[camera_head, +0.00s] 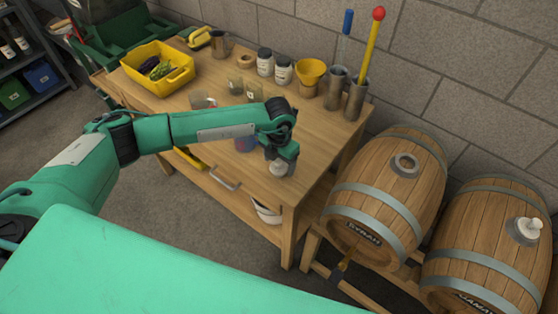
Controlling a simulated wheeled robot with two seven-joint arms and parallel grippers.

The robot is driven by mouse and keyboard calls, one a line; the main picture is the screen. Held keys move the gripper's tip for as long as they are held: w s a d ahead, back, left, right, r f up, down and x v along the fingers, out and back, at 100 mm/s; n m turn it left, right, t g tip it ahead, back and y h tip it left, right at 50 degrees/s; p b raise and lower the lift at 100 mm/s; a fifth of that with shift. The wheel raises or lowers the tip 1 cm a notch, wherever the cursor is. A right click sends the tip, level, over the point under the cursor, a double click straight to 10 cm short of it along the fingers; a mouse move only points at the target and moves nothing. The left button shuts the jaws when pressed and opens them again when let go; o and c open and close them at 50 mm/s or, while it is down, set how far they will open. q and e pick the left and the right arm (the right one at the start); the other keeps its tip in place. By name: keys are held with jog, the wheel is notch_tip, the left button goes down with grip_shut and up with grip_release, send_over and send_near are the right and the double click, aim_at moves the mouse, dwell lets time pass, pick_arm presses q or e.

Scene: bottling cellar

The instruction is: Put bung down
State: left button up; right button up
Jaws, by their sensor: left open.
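A small whitish bung (278,169) is at the wooden workbench (215,188) near its front right edge. My left gripper (283,157) points down right over it, with its jaws open. The fingers partly hide the bung's upper part, and I cannot tell whether they touch it. The nearer-left barrel (385,190) has a pale ring (405,164) around a bung hole with no bung in it. The barrel at far right (490,250) has a white bung (528,229) in its top. My right gripper is not in view.
A yellow tub (158,70) with dark grapes stands at the bench's back left. Jars (265,62), a yellow funnel (310,74) and metal cylinders (356,100) with a red-tipped yellow rod line the back. Small glasses stand near my left forearm. The bench's front right is fairly clear.

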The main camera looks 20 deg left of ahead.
aim_at(279, 161)
pick_arm(q)
notch_tip(279, 161, up, 12)
jog(key=b, duration=0.3)
jog(key=shift+b, duration=0.4)
